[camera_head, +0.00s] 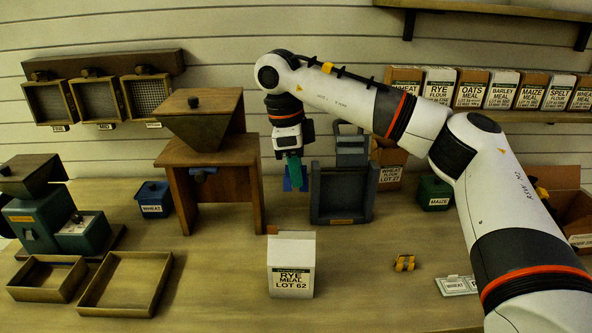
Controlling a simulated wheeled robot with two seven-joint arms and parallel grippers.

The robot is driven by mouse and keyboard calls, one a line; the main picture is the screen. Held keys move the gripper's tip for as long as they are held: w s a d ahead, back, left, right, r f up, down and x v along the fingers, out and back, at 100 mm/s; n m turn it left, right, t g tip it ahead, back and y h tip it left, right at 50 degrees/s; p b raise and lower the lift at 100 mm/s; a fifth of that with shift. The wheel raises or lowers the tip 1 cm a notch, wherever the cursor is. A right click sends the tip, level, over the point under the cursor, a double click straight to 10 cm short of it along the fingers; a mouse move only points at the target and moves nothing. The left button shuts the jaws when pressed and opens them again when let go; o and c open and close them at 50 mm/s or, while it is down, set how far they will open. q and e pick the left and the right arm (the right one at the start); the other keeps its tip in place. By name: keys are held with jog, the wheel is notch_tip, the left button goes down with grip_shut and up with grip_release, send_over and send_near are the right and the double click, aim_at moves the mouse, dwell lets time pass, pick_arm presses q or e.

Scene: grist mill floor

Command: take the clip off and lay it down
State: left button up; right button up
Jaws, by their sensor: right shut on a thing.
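My right gripper (293,172) points down above the middle of the bench, behind and above the rye meal bag. It is shut on a small teal-green piece (294,165), which looks like the clip; its shape is partly hidden by the gripper. The white rye meal bag (290,272), labelled lot 62, stands upright on the bench nearer to me, with no clip visible on its top. My left gripper is not in view.
A wooden hopper stand (222,180) is left of my gripper, a dark grey frame (342,215) right of it. Small bins, blue (154,199) and green (435,193), stand farther out. Empty wooden trays (126,284) lie front left. Bench is clear around the bag.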

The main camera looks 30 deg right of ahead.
jog(key=shift+r+p, duration=1.15)
jog(key=shift+r, duration=0.4)
jog(key=shift+f, duration=0.1)
